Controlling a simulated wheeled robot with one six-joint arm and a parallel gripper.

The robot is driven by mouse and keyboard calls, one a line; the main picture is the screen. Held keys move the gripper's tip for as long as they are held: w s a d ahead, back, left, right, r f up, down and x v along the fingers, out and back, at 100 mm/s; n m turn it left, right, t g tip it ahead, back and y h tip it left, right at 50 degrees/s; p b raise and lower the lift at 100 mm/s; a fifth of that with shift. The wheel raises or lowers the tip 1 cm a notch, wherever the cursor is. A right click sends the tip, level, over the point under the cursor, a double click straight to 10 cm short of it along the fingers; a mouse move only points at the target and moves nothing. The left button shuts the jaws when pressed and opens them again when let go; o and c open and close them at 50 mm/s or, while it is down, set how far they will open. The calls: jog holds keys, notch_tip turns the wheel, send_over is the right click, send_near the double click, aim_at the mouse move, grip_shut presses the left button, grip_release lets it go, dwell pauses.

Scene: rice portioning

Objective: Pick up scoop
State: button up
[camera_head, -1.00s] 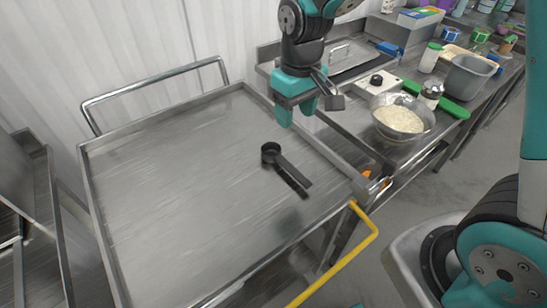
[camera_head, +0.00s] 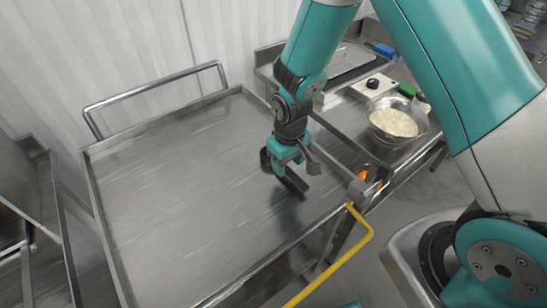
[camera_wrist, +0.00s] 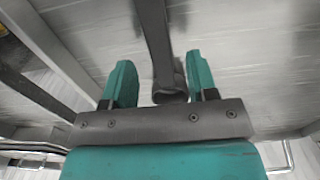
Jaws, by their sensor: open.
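The black scoop (camera_head: 293,184) lies on the steel cart top (camera_head: 190,200), near its right side. Its round cup (camera_head: 265,160) shows just left of my gripper, and its handle points toward the lower right. My gripper (camera_head: 292,170) is open and right over the scoop, hiding its middle. In the wrist view the two teal fingers of my gripper (camera_wrist: 163,80) are spread apart. The scoop handle (camera_wrist: 155,35) runs down from the top edge to between them, with its lower end close to the right finger. I cannot tell the height gap.
The cart has a raised rim and a metal rail (camera_head: 155,93) at the back. A yellow bar (camera_head: 335,268) is at its front right. A bowl of rice (camera_head: 395,122) stands on the counter to the right. The cart top left of the scoop is clear.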

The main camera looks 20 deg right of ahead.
jog(key=shift+a+f+p, duration=0.1)
jog(key=shift+f+p, duration=0.2)
jog(key=shift+f, duration=1.3)
grip_shut()
jog(key=shift+w+r, duration=0.1)
jog(key=shift+r, duration=0.05)
notch_tip(320, 180, up, 19)
jog(key=b, duration=0.2)
notch_tip(320, 180, up, 7)
jog(key=p, duration=0.5)
send_over(287, 169)
